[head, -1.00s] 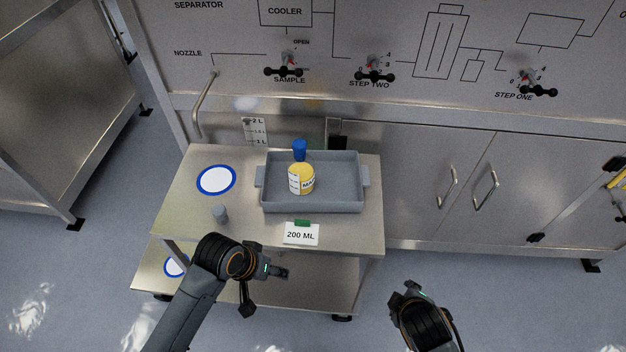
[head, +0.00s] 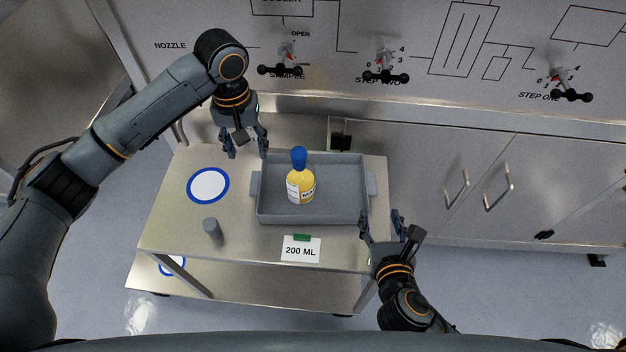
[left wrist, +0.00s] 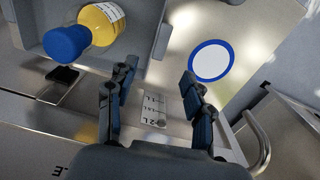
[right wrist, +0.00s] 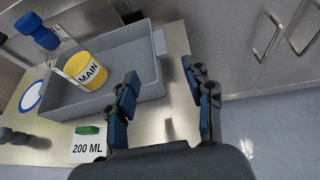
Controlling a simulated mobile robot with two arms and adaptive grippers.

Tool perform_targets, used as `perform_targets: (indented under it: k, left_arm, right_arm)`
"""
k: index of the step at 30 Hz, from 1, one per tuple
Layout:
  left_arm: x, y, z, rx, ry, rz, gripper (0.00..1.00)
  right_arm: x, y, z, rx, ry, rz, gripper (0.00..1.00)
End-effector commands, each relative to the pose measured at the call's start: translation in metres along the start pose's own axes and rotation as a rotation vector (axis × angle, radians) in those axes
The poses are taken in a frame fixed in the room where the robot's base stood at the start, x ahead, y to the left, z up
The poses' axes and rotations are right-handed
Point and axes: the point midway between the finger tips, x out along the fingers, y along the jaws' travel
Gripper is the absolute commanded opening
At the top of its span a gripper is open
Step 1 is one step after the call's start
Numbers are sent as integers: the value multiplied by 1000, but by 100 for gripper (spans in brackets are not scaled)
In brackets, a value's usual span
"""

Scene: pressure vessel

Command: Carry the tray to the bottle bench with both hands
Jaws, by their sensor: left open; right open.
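The grey tray (head: 335,210) lies on the steel cart top, with a lug handle at its left and right ends. A yellow bottle (head: 301,188) with a blue cap and a "MAIN" label stands upright in it. My left gripper (head: 247,154) is open and empty, above the cart just beyond the tray's left handle (head: 255,184). The tray's corner shows in the left wrist view (left wrist: 140,25). My right gripper (head: 381,215) is open and empty, at the tray's right end, near the right handle (head: 371,184). The tray also shows in the right wrist view (right wrist: 130,62). I cannot identify the bottle bench.
The cart top (head: 180,225) also holds a blue-ringed white disc (head: 208,186), a small grey cylinder (head: 212,229) and a "200 ML" card (head: 301,249). Behind stands a steel panel with valve handles (head: 386,76) and cabinet doors. Floor is clear on the right.

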Motion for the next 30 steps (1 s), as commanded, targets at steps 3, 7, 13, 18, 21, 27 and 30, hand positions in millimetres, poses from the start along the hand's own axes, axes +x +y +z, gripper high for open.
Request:
perform_targets:
  k: [3, 7, 13, 18, 21, 27, 30]
  left_arm:
    - [-2, -2, -1, -8, -3, -5, 52]
    - [-2, -2, -1, -7, -2, -4, 52]
    - [4, -1, -1, -5, -3, -4, 52]
    - [26, -2, 0, -5, -3, -4, 52]
    - [46, -2, 0, -6, -4, -4, 52]
    - [86, -2, 0, -5, -4, -4, 52]
    - [104, -2, 0, -5, -3, -4, 52]
  right_arm:
    - [0, 1, 0, -20, -5, 5, 52]
    - [0, 1, 0, -18, -4, 4, 52]
    - [5, 1, 0, -15, -4, 3, 52]
    - [28, 1, 1, -14, -5, 1, 52]
    - [47, 1, 1, -15, -5, 1, 52]
    - [87, 1, 2, -12, -4, 2, 52]
    - [105, 1, 1, -13, -4, 2, 52]
